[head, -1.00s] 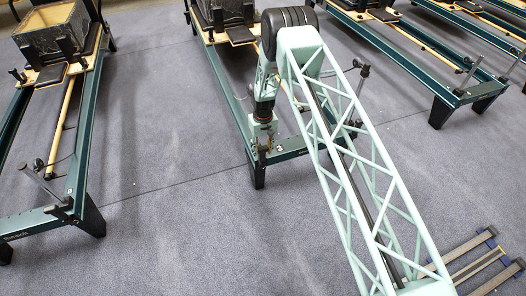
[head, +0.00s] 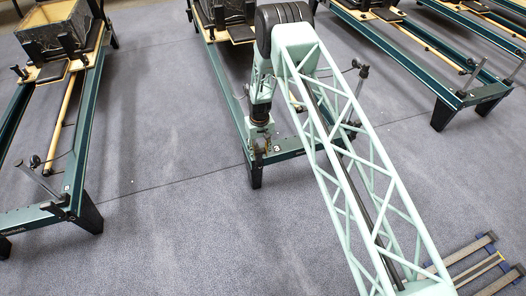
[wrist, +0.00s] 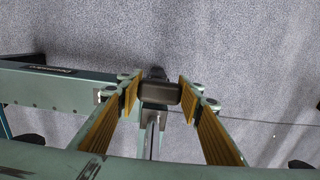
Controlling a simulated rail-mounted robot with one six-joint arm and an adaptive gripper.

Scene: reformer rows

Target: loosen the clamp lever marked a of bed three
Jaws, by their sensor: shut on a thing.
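My gripper (wrist: 159,92) is shut on a dark blocky knob (wrist: 160,93), which I take to be the end of the clamp lever. Its two yellow-padded fingers stand on either side of the knob. Below the knob, a pale metal shaft runs between the fingers. In the head view, my gripper (head: 259,153) is at the near left corner of the middle reformer bed (head: 290,148). The lever is mostly hidden there by my arm. No letter or bed number is readable in these views.
Another green-framed bed (head: 75,160) stands to the left, and another (head: 440,85) to the right. A low slatted rack (head: 480,262) lies at the lower right. Grey carpet between the beds is clear.

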